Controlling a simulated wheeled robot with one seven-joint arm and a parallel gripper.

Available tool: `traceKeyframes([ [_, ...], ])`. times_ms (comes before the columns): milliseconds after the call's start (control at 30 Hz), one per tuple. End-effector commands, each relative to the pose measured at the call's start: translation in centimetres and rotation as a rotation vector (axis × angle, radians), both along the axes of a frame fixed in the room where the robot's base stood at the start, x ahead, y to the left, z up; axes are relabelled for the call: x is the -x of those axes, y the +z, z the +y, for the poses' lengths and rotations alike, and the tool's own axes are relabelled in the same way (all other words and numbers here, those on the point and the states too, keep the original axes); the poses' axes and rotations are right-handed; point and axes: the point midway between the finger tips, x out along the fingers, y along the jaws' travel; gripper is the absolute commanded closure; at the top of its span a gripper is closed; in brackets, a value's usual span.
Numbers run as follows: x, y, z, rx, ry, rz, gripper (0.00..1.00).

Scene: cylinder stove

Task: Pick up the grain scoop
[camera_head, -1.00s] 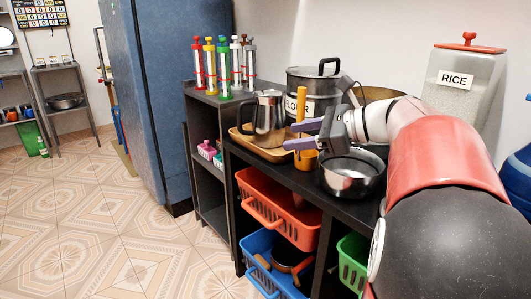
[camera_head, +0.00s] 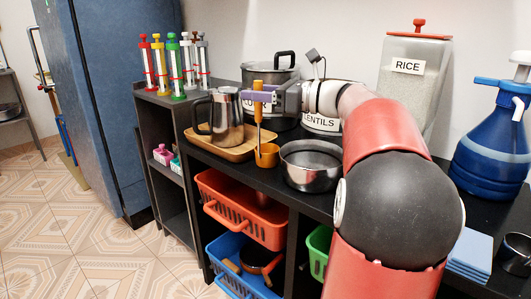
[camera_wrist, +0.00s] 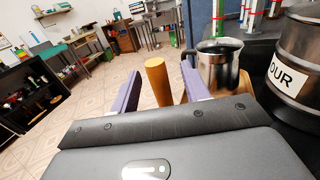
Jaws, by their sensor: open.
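The grain scoop (camera_head: 267,155) is an orange-yellow cup with a tall upright handle, standing on the black shelf top between the wooden tray and a steel bowl. My gripper (camera_head: 255,97) is level with the upper part of the handle, its purple fingers pointing left. In the wrist view the handle (camera_wrist: 157,80) stands between the two open fingers of my gripper (camera_wrist: 161,76), with a visible gap on each side. The scoop's cup is hidden in the wrist view.
A steel pitcher (camera_head: 227,118) stands close by on a wooden tray (camera_head: 237,153). A steel bowl (camera_head: 311,166) is to the right of the scoop. A flour pot (camera_head: 268,75) and a lentils pot (camera_head: 322,124) stand behind. A rice container (camera_head: 412,85) is farther right.

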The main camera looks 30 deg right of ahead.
Motion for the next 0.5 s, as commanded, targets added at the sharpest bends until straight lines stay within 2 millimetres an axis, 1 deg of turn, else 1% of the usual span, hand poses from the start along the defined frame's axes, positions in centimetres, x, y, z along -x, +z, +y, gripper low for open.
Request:
traceKeyframes([
  [167,-0.02,-0.01,-0.01,0.000,0.000,0.000,0.54],
  [500,0.00,-0.03,-0.03,0.001,0.000,0.001,0.98],
])
